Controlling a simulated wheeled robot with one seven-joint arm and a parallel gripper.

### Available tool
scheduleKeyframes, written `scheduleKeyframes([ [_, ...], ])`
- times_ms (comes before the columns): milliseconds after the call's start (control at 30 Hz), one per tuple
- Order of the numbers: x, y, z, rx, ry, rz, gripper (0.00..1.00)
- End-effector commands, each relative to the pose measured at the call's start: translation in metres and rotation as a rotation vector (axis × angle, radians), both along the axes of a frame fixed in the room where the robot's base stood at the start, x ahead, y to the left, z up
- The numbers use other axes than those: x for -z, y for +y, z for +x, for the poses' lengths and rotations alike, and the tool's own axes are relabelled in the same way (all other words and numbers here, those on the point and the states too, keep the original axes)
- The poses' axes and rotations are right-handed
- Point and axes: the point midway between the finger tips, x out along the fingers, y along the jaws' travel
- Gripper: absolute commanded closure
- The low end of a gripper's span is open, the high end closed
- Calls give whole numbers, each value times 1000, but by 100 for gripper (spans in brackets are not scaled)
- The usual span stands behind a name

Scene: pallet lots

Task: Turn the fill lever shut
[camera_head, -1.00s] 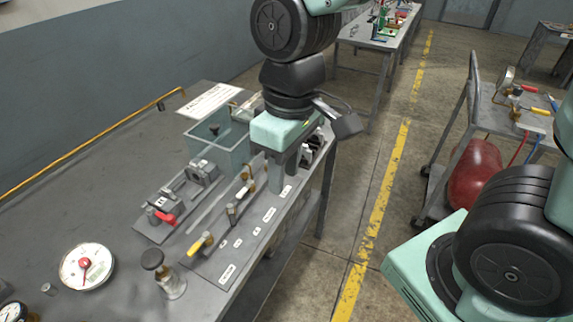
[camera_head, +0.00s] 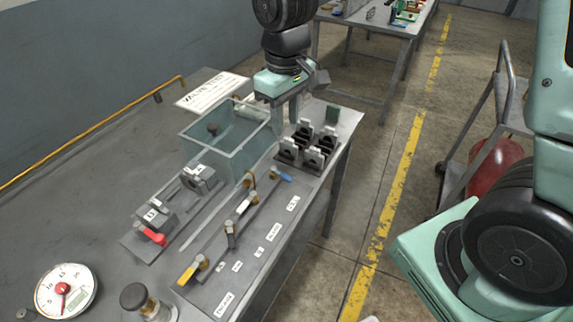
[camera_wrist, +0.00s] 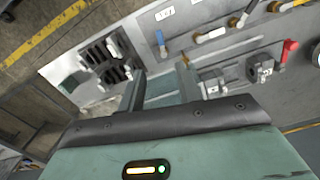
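A valve panel (camera_head: 213,297) lies along the bench's right edge with three levers on it: yellow (camera_head: 188,273), white (camera_head: 243,206) and blue (camera_head: 281,175). The small labels beside them are too blurred for me to tell surely which is the fill lever. The blue lever also shows in the wrist view (camera_wrist: 161,42), with the white (camera_wrist: 210,36) and yellow (camera_wrist: 292,5) ones. My gripper (camera_head: 286,112) points down beside the clear tank, beyond the blue lever and apart from it. Its fingers (camera_wrist: 160,88) are apart, with nothing seen between them.
The open clear tank (camera_head: 228,145) stands behind the panel. Black clips or holders (camera_head: 308,146) stand near the bench's right edge. A red-handled valve (camera_head: 150,234), a dial gauge (camera_head: 66,291) and a knobbed post (camera_head: 140,298) are at left and front.

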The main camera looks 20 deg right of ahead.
Motion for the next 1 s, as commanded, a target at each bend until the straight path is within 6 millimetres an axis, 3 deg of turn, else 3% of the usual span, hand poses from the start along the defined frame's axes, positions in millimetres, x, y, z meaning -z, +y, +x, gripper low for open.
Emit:
scheduleKeyframes([
  [600,124,0,-2,1,5,0,66],
  [800,145,0,-1,-1,3,1,66],
  [1000,152,0,-1,0,0,1,66],
])
